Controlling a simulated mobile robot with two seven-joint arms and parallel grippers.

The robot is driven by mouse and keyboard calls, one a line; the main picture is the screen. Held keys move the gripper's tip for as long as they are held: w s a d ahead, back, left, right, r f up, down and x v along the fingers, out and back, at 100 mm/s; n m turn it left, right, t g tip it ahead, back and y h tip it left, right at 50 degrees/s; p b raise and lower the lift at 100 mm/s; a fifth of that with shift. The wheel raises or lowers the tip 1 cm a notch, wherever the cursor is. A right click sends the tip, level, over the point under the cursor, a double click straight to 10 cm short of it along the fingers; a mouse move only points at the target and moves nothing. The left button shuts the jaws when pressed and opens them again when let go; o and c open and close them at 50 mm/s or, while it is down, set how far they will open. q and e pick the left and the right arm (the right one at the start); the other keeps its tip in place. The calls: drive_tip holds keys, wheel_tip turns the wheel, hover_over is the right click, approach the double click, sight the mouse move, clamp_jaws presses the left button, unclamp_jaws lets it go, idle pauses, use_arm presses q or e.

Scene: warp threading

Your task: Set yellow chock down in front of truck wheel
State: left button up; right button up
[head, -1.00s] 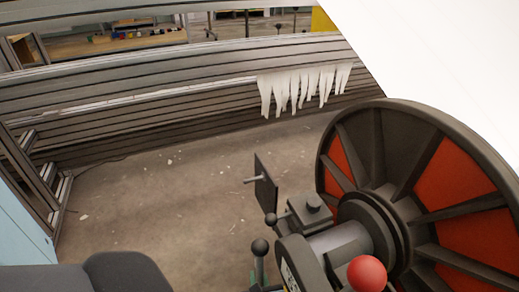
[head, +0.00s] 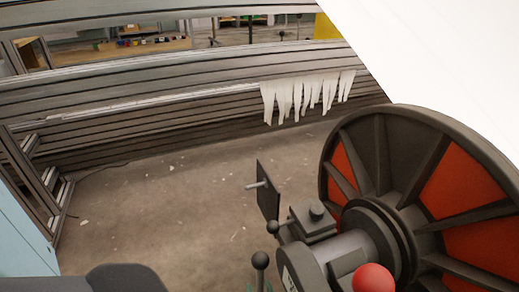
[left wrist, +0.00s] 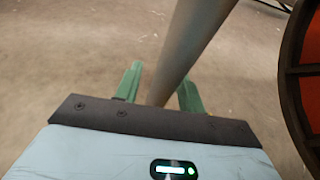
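The yellow chock and the truck wheel are not recognisable in either view. The large wheel-like thing at the right of the head view is a reel (head: 425,200) with dark spokes and orange-red panels. My left gripper (left wrist: 160,85) shows in the left wrist view with its two green fingers apart. A grey pole (left wrist: 193,40) runs between or just beyond the fingers; I cannot tell whether they touch it. I see no chock in the fingers. My right gripper is in neither view.
Dark machine parts, a black-knobbed lever (head: 260,262) and a red ball knob (head: 374,278) stand before the reel. A slatted metal barrier (head: 150,115) with white strips (head: 305,95) crosses the back. A blue panel (head: 22,235) stands left. The concrete floor (head: 150,210) between is open.

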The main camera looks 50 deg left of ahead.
use_arm(q)
drive_tip(key=shift+r, duration=0.15)
drive_tip(key=p+v, duration=0.4)
drive_tip(key=v, duration=0.3)
drive_tip(key=shift+d, duration=0.15)
drive_tip(key=shift+s, duration=0.1)
